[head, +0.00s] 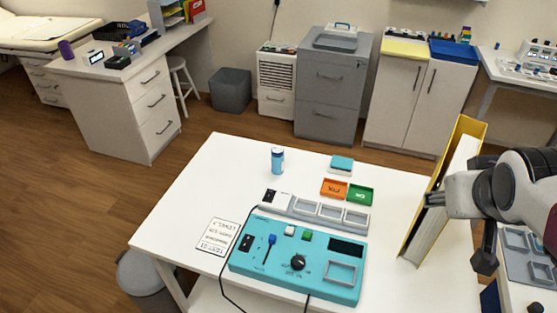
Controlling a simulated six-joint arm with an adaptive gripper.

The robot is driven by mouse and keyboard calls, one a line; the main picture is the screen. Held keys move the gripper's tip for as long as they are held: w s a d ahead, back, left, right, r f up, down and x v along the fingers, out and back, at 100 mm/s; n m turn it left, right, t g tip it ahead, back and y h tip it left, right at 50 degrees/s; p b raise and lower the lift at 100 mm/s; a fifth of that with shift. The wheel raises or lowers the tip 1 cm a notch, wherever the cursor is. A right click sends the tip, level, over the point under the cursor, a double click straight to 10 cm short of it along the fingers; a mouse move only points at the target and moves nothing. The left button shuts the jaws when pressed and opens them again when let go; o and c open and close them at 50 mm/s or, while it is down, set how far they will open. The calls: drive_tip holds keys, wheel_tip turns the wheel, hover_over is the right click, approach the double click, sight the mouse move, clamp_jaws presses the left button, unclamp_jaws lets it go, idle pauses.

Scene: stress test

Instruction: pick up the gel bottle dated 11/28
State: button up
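A small blue-and-white bottle (277,160) stands upright near the far edge of the white table (225,180). Its label is too small to read, so I cannot tell whether it carries the date 11/28. No other bottle is clear on this table. My gripper (432,204) is at the right, in front of a yellow binder (432,220) that stands upright. It is well to the right of the bottle and apart from it. The fingertips are small and overlap the binder, so their opening does not show.
A teal control box (295,262) with a knob and cable fills the table's front middle, with a grey tray strip (318,210) behind it. A printed card (218,237) lies left. Table around the bottle's left is clear.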

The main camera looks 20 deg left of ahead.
drive_tip(key=w+a+f+n+t+y, duration=0.1)
drive_tip(key=w+a+f, duration=0.1)
drive_tip(key=w+a, duration=0.45)
drive_tip(key=w+a+f+n+t+y, duration=0.1)
drive_tip(key=w+a+f+n, duration=0.15)
drive_tip(key=w, duration=0.65)
drive_tip(key=w+a+f+n+t+y, duration=0.1)
drive_tip(key=w+a+f, duration=0.1)
drive_tip(key=w+a, duration=0.45)
drive_tip(key=n+g+y, duration=0.2)
drive_tip(key=n+y, duration=0.1)
drive_tip(key=y, duration=0.5)
approach(283, 159)
drive_tip(key=x, duration=0.2)
drive_tip(key=shift+w+a+r+m, duration=0.1)
drive_tip(key=shift+w+a+m, duration=0.15)
drive_tip(key=shift+a, duration=0.15)
drive_tip(key=shift+x, duration=1.35)
